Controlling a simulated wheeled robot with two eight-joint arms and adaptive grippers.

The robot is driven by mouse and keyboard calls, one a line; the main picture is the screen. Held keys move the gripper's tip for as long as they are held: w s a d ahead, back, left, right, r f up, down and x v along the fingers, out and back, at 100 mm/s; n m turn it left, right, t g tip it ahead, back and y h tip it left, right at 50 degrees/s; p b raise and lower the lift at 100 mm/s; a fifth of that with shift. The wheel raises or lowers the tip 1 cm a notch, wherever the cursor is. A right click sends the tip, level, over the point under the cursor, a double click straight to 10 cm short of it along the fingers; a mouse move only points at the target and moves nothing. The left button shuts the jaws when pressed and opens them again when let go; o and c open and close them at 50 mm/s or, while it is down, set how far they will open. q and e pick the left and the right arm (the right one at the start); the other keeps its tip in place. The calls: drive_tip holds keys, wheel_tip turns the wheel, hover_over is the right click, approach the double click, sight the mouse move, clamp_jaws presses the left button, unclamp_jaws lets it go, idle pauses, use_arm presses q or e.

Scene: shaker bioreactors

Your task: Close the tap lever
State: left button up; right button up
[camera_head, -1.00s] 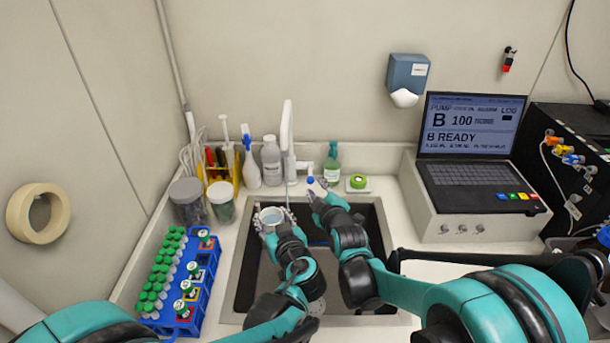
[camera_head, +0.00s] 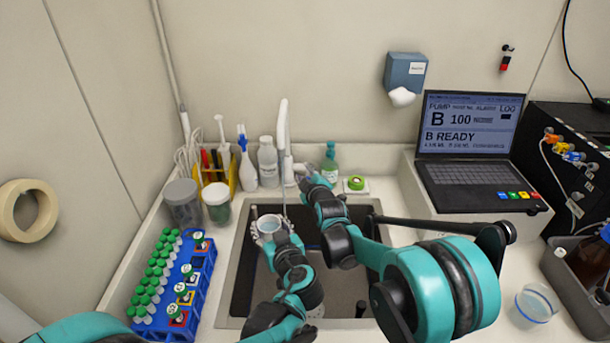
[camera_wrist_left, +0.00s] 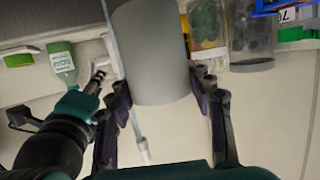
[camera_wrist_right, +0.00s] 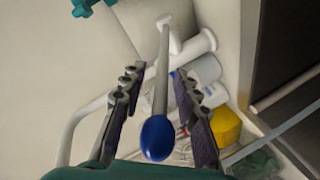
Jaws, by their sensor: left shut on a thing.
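The white tap (camera_head: 283,135) stands at the back of the sink. Its lever, a pale rod with a blue knob (camera_wrist_right: 158,138), shows in the right wrist view. My right gripper (camera_head: 314,181) is at the lever; in the right wrist view its fingers (camera_wrist_right: 160,85) are apart on either side of the rod. In the head view this gripper hides the knob. My left gripper (camera_head: 267,238) is shut on a beaker (camera_head: 272,223) below the spout; the beaker's grey wall fills the middle of the left wrist view (camera_wrist_left: 152,55). A thin pale line runs from the spout towards the beaker, perhaps water.
A green bottle (camera_head: 330,165) stands right behind my right gripper. A white bottle (camera_head: 268,160) stands left of the tap. A blue tube rack (camera_head: 197,285) is at the left, a laptop (camera_head: 470,150) at the right.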

clamp_jaws()
use_arm(q)
drive_tip(key=shift+r, duration=0.1)
